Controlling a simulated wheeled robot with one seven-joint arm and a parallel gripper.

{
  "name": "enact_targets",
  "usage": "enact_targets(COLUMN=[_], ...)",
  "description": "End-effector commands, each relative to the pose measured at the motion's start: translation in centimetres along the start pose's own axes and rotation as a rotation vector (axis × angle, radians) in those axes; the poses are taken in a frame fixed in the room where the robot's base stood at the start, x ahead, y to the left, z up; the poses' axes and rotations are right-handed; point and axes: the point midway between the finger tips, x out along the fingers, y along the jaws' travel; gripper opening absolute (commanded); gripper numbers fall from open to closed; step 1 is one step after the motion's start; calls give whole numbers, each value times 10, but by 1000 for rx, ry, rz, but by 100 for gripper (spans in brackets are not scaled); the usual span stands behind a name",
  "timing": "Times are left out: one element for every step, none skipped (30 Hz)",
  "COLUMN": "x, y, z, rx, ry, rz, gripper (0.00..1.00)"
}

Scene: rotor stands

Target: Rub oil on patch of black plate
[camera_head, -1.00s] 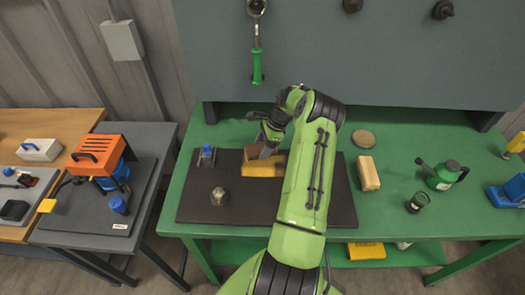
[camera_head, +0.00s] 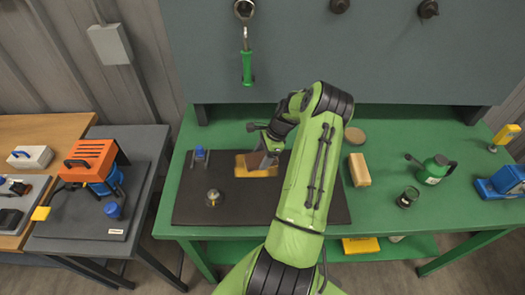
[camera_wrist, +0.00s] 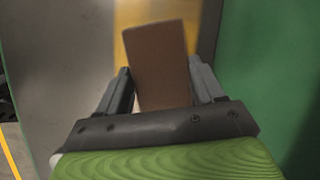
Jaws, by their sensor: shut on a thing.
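The black plate (camera_head: 310,200) lies flat on the green table. An amber-yellow patch (camera_head: 243,167) shows near its back middle. My gripper (camera_head: 267,150) is over the right part of this patch. It is shut on a brown block (camera_wrist: 160,70), which shows between both fingers in the wrist view. The yellow patch (camera_wrist: 143,14) shows beyond the block there. The block covers part of the patch, and I cannot tell whether it touches the surface. My arm hides part of the plate's right side.
A blue-topped item (camera_head: 200,157) and a small round metal-topped item (camera_head: 213,197) stand on the plate. Right of it are a tan block (camera_head: 359,170), a round disc (camera_head: 355,135), a dark cup (camera_head: 408,197) and a green oil can (camera_head: 434,169). The table's front right is clear.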

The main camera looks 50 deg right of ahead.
Motion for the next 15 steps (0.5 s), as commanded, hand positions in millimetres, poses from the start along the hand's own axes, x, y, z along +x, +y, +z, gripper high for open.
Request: enact_targets(x=[-1, 0, 0, 1, 1, 2, 2, 2, 3, 3, 3, 3, 3, 3, 3], y=[6, 10, 14, 17, 20, 23, 25, 26, 27, 27, 28, 31, 33, 36, 41], z=[1, 2, 3, 3, 4, 4, 5, 5, 5, 6, 6, 7, 7, 8, 10], rx=[2, 3, 3, 3, 4, 3, 3, 3, 3, 3, 3, 3, 3, 3, 3], ry=[0, 0, 0, 0, 1, 1, 0, 1, 1, 1, 1, 0, 0, 0, 0], rz=[4, 5, 5, 5, 5, 5, 5, 4, 3, 3, 4, 5, 6, 6, 7], gripper=[39, 39, 39, 39, 39, 39, 39, 39, 39, 39, 39, 39, 39, 39, 39])
